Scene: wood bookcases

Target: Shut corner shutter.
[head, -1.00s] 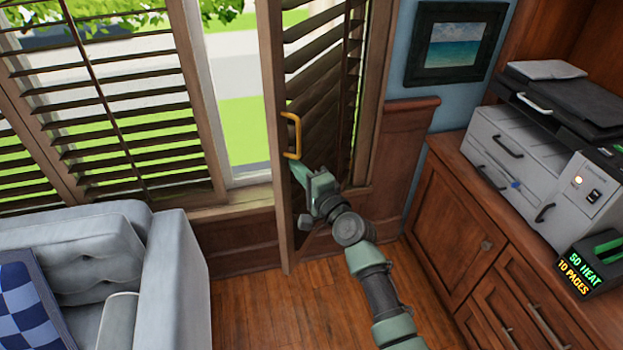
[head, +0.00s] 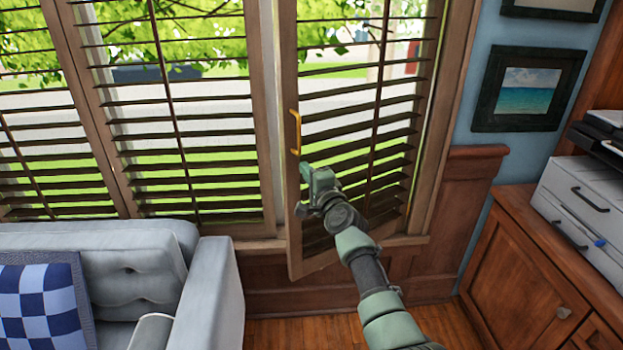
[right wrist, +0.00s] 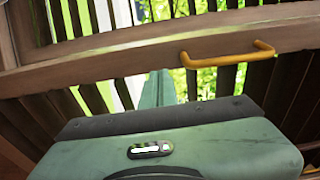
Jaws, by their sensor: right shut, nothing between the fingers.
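The corner shutter (head: 289,220) is a brown louvred panel with a yellow handle (head: 295,132) on its left edge. It stands slightly ajar, its free edge a little out from the window frame. My right gripper (head: 306,172) is shut and empty at the shutter's room side, just below and right of the handle. In the right wrist view the shut fingers (right wrist: 157,88) reach up to the shutter's edge board (right wrist: 120,47), with the handle (right wrist: 228,54) to their right. They are not around the handle; whether they touch the board I cannot tell. My left gripper is out of view.
A grey sofa (head: 205,290) with a checkered cushion (head: 40,305) stands at the left. Other louvred shutters (head: 185,120) cover the window to the left. Wood floor shows between.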

